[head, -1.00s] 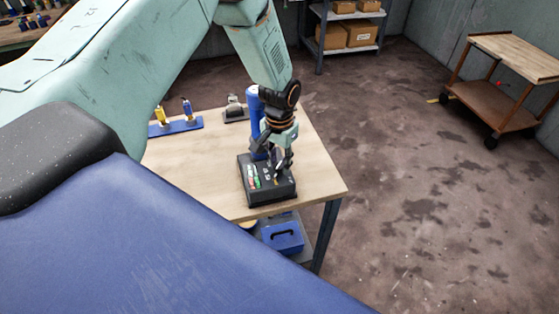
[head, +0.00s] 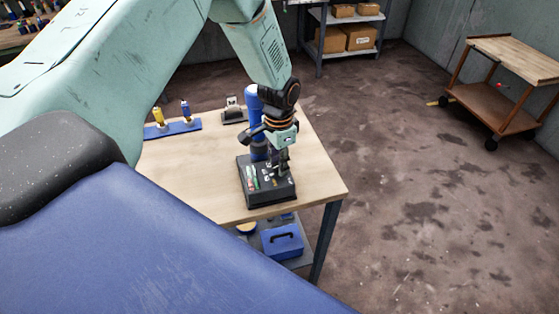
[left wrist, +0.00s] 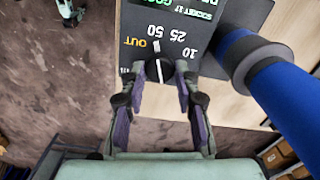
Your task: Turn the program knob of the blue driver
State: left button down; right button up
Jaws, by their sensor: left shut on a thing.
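The blue driver (head: 253,101) stands upright beside a black control box (head: 255,198) on the workbench. In the left wrist view the driver's blue body (left wrist: 288,105) with a dark collar is at the right. The black program knob (left wrist: 159,70) with a white pointer is on the box face (left wrist: 205,55), which reads "OUT", "25 50" and "10". My left gripper (left wrist: 160,80) has a finger on each side of the knob and is shut on it. In the head view my left gripper (head: 278,168) is over the box and hides the knob. My right gripper is not in view.
The wooden bench (head: 205,183) has bare room left of the box. A blue holder (head: 172,129) with yellow and blue bits stands at its back left. A blue case (head: 283,243) is below the bench. A wooden cart (head: 505,95) stands apart at the right.

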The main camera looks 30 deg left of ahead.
pick_arm(q)
jog(key=shift+w+r, duration=0.15)
jog(key=c, duration=1.4)
grip_release()
jog(key=shift+a, duration=0.1)
jog(key=o, duration=0.4)
jog(key=shift+s, duration=0.2)
jog(key=shift+w, duration=0.1)
jog(key=shift+r, duration=0.15)
notch_tip(320, 180, up, 12)
jog(key=shift+f, duration=0.2)
